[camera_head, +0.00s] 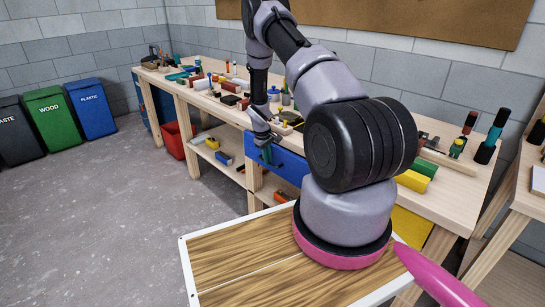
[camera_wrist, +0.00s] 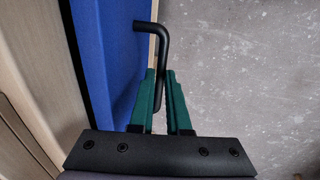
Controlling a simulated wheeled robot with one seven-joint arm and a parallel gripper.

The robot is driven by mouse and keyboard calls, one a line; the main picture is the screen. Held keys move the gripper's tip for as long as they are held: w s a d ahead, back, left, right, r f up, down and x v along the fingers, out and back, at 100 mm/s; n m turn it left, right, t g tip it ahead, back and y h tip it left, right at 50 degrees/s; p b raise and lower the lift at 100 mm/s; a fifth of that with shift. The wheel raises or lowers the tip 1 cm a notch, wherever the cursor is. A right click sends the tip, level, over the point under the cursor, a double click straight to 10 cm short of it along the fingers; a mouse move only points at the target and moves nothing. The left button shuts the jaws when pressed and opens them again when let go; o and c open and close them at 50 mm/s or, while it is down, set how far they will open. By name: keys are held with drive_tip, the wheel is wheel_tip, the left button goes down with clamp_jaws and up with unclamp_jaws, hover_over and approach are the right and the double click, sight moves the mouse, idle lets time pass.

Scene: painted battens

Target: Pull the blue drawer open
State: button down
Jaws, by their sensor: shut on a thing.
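The blue drawer (camera_head: 285,166) is set under the top of the wooden workbench, in the middle of the head view. Its blue front (camera_wrist: 105,50) fills the left part of the wrist view. A black bar handle (camera_wrist: 163,45) stands out from that front. My gripper (camera_wrist: 168,82) has green fingers, and they are shut on the handle, one finger on each side of it. In the head view my gripper (camera_head: 268,155) is at the drawer's left part, and the handle is hard to make out there. I cannot tell how far the drawer stands out.
The workbench top (camera_head: 445,185) carries many tools and coloured parts. A lower shelf (camera_head: 222,163) holds several small items. A red bin (camera_head: 176,140) stands under the bench. Green (camera_head: 55,119) and blue (camera_head: 92,108) waste bins stand far left. The grey floor (camera_head: 100,220) at left is clear.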

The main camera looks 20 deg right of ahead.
drive_tip(key=s+a, duration=0.3)
drive_tip(key=a, duration=0.6)
drive_tip(key=s+a, duration=0.3)
drive_tip(key=a, duration=0.7)
drive_tip(key=shift+s, duration=0.4)
drive_tip(key=c, duration=0.9)
unclamp_jaws()
drive_tip(key=r, duration=0.3)
drive_tip(key=a+r, duration=0.1)
drive_tip(key=r, duration=0.6)
drive_tip(key=shift+s+a+r, duration=0.3)
drive_tip(key=shift+s+a, duration=0.1)
